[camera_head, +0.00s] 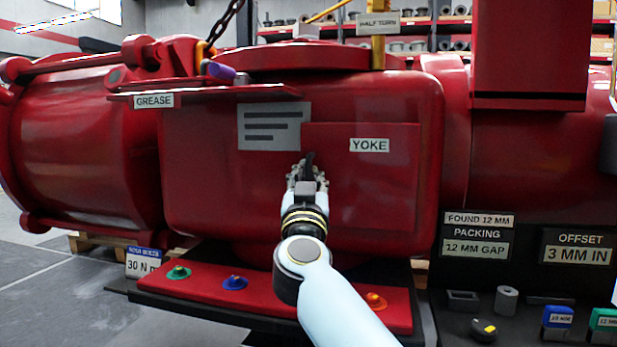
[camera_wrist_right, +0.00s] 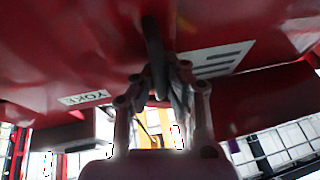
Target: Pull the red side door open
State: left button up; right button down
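The red side door (camera_head: 375,190) is a flat panel with a YOKE label on the front of the large red housing; it sits flush, with no gap showing. It also fills the upper left of the right wrist view (camera_wrist_right: 60,60). A dark handle (camera_head: 309,158) stands at its left edge, and it shows in the wrist view (camera_wrist_right: 153,45). My right gripper (camera_head: 307,174) is at the handle, its fingers (camera_wrist_right: 163,80) closed in on both sides of it. The fingers hide the handle's lower part. My left gripper is not in view.
A red tray (camera_head: 205,292) with colored knobs lies below the housing, under my right arm. A dark bench (camera_head: 465,300) with loose parts is at the lower right. Floor is free at the left.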

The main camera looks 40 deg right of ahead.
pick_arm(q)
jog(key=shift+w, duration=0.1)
pick_arm(e)
jog(key=shift+s, duration=0.1)
